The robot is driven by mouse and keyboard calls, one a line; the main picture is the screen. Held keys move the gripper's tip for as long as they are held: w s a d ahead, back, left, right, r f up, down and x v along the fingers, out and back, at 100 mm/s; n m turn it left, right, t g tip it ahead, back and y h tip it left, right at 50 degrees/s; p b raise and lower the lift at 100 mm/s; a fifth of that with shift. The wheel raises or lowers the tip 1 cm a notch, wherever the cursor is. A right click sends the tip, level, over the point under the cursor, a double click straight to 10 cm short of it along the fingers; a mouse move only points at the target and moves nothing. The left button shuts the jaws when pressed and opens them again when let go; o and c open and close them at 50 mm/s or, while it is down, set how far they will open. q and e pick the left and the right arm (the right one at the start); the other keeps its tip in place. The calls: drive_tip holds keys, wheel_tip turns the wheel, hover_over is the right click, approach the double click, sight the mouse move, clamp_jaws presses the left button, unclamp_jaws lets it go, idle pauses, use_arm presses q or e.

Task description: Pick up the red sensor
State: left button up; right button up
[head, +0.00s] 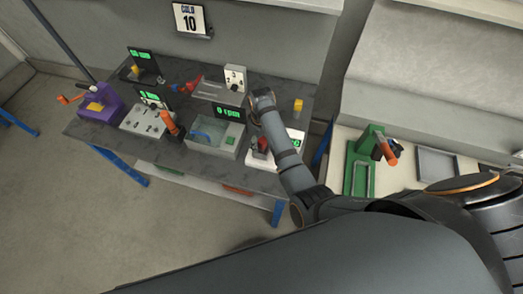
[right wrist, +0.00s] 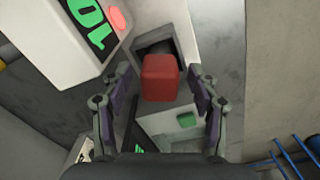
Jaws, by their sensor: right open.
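The red sensor is a small rounded red block (right wrist: 160,78) in the right wrist view, seen from above in front of a dark opening in a grey holder. A red piece, likely the same one, shows beside my right forearm in the head view (head: 262,144). My right gripper (right wrist: 161,71) is open, with one finger on each side of the block and visible gaps to both. In the head view its fingers are hidden by or hard to tell from the arm. My left gripper is not in view.
A white unit with a green display and red button (right wrist: 117,18) stands close at the upper left. Other instruments crowd the dark bench (head: 90,131). A green stand (head: 362,165) is on the right counter.

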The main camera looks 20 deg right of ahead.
drive_tip(key=shift+f, duration=0.35)
clamp_jaws()
drive_tip(key=shift+r, duration=0.15)
